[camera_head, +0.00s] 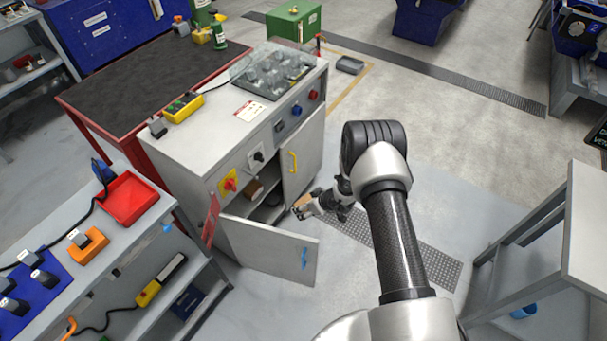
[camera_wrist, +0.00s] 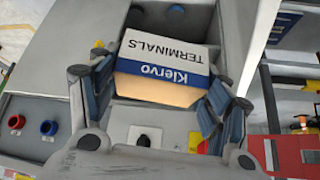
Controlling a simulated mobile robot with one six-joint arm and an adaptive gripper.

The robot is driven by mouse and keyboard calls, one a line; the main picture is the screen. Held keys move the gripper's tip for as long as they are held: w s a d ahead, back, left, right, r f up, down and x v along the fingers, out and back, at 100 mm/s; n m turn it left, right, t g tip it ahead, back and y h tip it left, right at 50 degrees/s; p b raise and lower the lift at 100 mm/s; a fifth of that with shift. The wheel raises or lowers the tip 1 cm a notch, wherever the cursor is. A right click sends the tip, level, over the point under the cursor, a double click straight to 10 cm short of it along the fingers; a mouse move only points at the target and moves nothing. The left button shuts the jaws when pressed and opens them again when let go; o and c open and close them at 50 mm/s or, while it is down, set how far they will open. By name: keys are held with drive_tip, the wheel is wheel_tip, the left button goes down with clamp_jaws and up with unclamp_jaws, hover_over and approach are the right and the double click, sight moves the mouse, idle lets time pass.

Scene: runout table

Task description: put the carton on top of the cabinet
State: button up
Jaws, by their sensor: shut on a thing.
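My gripper (camera_head: 318,205) is shut on the carton, low in front of the grey cabinet (camera_head: 222,126) in the head view. The carton (camera_head: 303,200) shows there only as a small tan patch at the fingers. In the wrist view the carton (camera_wrist: 165,68) is a white and blue box lettered "Klervo TERMINALS" with a tan face, between the blue-padded fingers of my gripper (camera_wrist: 158,85). The cabinet's left door (camera_head: 268,250) stands wide open.
On the cabinet top stand a yellow control box (camera_head: 183,107), a paper sheet (camera_head: 249,111) and a clear-covered instrument panel (camera_head: 275,72). A small brown box (camera_head: 254,190) sits inside. A bench with a red tray (camera_head: 128,198) is at left, a grey table (camera_head: 590,215) at right.

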drive_tip(key=s+d+r+m+h, duration=0.1)
drive_tip(key=s+d+r+m, duration=0.1)
drive_tip(key=r, duration=1)
drive_tip(key=s+d+r+m+h, duration=0.2)
drive_tip(key=s+r, duration=0.4)
drive_tip(key=r, duration=0.6)
drive_tip(key=s+d+r+m+t+h, duration=0.1)
drive_tip(key=s+d+r+m, duration=0.2)
drive_tip(key=r, duration=0.9)
drive_tip(key=shift+s+d+m, duration=0.3)
drive_tip(key=shift+s+d, duration=0.15)
drive_tip(key=shift+d, duration=0.35)
drive_tip(key=shift+f, duration=0.1)
